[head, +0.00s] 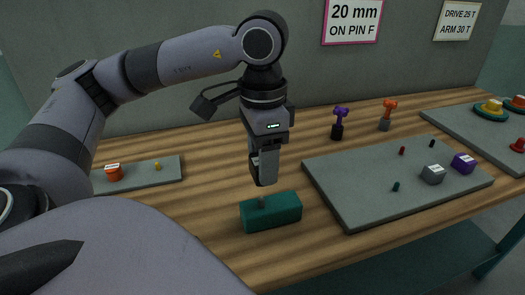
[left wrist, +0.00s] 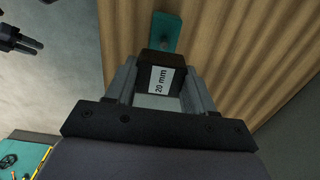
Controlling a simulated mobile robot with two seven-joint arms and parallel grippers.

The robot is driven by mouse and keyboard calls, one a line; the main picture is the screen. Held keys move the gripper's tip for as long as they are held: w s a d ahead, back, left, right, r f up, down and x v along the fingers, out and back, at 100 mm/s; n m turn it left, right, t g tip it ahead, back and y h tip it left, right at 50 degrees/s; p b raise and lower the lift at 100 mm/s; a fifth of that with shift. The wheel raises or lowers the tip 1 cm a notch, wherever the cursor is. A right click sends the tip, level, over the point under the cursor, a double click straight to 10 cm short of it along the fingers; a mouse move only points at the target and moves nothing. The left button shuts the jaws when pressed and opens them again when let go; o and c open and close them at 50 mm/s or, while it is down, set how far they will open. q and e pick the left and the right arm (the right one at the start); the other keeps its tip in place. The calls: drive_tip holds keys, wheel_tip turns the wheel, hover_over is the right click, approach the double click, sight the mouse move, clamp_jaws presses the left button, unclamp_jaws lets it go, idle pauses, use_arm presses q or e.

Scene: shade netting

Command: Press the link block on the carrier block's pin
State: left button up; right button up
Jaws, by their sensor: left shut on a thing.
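My left gripper (head: 264,178) points down above the table. It is shut on the link block (left wrist: 148,60), a dark block with a white "20 mm" label that shows between the fingers in the left wrist view. The teal carrier block (head: 285,212) lies on the table just below the gripper, with a short grey pin (head: 261,202) upright near its left end. In the head view a gap shows between the fingertips and the carrier. The carrier block also shows in the left wrist view (left wrist: 167,28), partly hidden behind the held block; whether block and pin line up is unclear.
A grey board (head: 350,192) on the right holds small pegs, a grey block (head: 433,174) and a purple block (head: 464,163). Purple (head: 338,122) and orange (head: 386,115) tools stand behind. A small board (head: 135,178) lies left. The wood around the carrier is clear.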

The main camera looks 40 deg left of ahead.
use_arm(q)
drive_tip(key=shift+f, duration=0.5)
drive_tip(key=shift+f, duration=0.1)
drive_tip(key=shift+f+b, duration=0.55)
drive_tip(key=shift+b, duration=0.25)
wheel_tip(320, 180, down, 2)
drive_tip(key=shift+b, duration=1)
drive_tip(key=shift+f+b, duration=0.35)
drive_tip(key=shift+b, duration=0.05)
